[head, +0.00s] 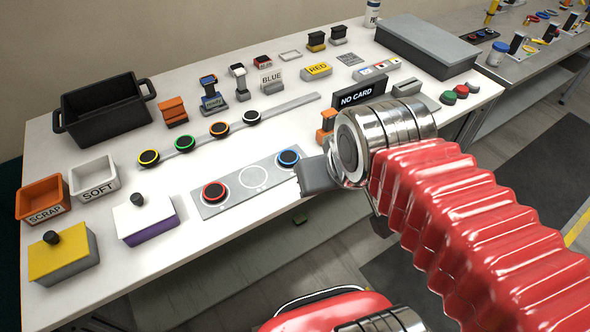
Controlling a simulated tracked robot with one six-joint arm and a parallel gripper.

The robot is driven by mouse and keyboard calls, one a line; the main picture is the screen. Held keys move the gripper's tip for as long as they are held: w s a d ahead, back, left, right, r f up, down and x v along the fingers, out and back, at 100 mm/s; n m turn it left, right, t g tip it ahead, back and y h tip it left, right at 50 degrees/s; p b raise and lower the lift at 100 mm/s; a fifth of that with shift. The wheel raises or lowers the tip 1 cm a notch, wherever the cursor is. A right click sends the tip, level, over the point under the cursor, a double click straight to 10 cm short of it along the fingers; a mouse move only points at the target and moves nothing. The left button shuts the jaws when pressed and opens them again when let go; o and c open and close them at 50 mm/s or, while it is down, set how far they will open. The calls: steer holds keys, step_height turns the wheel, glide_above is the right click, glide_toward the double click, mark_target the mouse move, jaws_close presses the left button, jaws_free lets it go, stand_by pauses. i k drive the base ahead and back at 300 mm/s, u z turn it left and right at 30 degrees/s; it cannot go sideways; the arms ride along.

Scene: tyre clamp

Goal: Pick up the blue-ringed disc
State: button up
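The blue-ringed disc (289,158) has a dark centre and sits at the right end of a flat grey plate (225,204) on the white table. A red-ringed disc (214,192) sits at the plate's left end, with an empty marked circle between them. My gripper (315,177) is at the end of my red-sleeved arm, just right of the blue-ringed disc in the picture. Only a grey block-like part of it shows, near the plate's right edge. Its fingertips cannot be made out, and any contact with the disc cannot be told.
Behind the plate, a grey strip (285,107) holds yellow-, green-, orange- and white-ringed discs. A "NO CARD" sign (362,94) and an orange block (326,120) stand close behind my arm's end. Scrap (42,198) and soft (94,178) bins and a black crate (104,108) stand left.

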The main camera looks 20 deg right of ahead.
mark_target(288, 159)
steer(key=u, duration=2.65)
steer(key=k, duration=0.5)
steer(key=u, duration=0.45)
